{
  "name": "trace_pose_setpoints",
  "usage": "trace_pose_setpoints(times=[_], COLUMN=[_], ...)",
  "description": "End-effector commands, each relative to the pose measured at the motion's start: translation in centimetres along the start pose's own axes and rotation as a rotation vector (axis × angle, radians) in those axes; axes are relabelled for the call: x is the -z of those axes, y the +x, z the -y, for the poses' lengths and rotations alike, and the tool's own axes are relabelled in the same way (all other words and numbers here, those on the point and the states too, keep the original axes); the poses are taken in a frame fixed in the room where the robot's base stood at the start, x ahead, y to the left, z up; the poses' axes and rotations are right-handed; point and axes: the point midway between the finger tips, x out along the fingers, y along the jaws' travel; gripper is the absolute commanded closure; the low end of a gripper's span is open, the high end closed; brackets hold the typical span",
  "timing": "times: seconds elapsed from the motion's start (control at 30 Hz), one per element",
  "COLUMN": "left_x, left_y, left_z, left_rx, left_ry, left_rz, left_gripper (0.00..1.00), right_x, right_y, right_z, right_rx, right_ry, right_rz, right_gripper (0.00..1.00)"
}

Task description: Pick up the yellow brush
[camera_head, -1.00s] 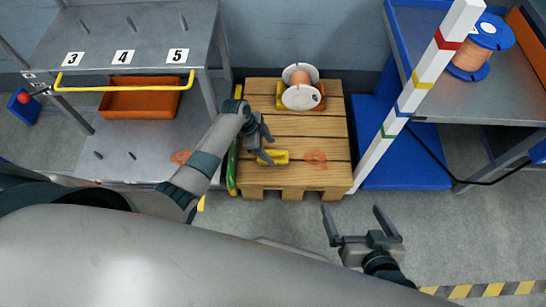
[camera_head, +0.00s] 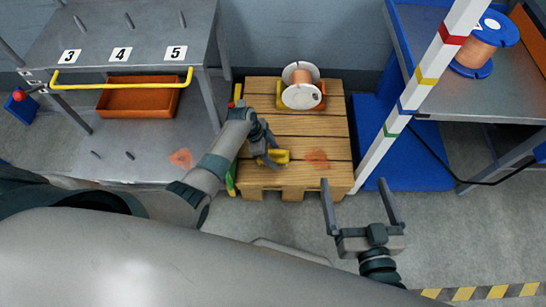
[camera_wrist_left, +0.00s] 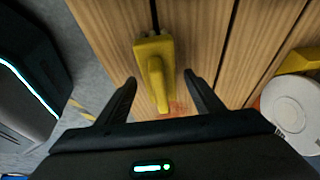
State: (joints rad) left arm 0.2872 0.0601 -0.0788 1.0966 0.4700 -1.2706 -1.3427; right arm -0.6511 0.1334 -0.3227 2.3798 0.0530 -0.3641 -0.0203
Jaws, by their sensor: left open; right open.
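The yellow brush (camera_head: 281,156) lies on the wooden pallet (camera_head: 300,181), near its front left part. In the left wrist view the brush (camera_wrist_left: 155,65) has a block-like body with a handle that points down between the fingers. My left gripper (camera_head: 270,158) is at the brush in the head view and partly covers it. In the left wrist view the left gripper (camera_wrist_left: 160,88) is open, with one finger on each side of the handle and gaps visible. My right gripper (camera_head: 358,192) is open and empty, in front of the pallet over the floor.
A white spool with orange wire (camera_head: 302,90) sits at the back of the pallet. A grey shelf (camera_head: 120,50) with an orange bin (camera_head: 140,102) stands left. A striped post (camera_head: 418,92) and blue rack (camera_head: 405,160) stand right.

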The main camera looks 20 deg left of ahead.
Motion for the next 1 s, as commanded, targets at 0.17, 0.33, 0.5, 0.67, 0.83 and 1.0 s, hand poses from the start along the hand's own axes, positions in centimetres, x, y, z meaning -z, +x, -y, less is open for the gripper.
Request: trace_pose_setpoints(times=[0.17,0.33,0.5,0.67,0.83,1.0], left_x=[0.0,-0.01,-0.02,0.0,0.01,0.14], left_y=[-0.02,-0.01,-0.01,-0.03,-0.07,-0.44], left_z=[-0.01,-0.02,-0.03,-0.01,-0.01,0.0], left_rx=[0.0,0.0,-0.001,0.0,0.0,0.0], left_ry=[0.0,0.0,0.0,0.0,0.0,0.0], left_rz=[0.0,0.0,0.0,0.0,0.0,0.0], left_gripper=[0.39,0.39,0.8,0.91,0.91,0.91], right_x=[-0.01,0.0,0.02,0.02,0.02,-0.32], right_y=[0.0,0.0,0.0,0.0,0.0,-0.05], right_z=[-0.01,-0.02,-0.04,-0.05,-0.05,-0.07], right_rx=[0.0,0.0,-0.001,-0.001,-0.001,-0.001], right_ry=[0.0,0.0,0.0,-0.001,0.0,0.001], right_rz=[0.001,0.001,0.001,0.001,0.002,0.024], right_gripper=[0.0,0.0,0.0,0.0,0.0,0.0])
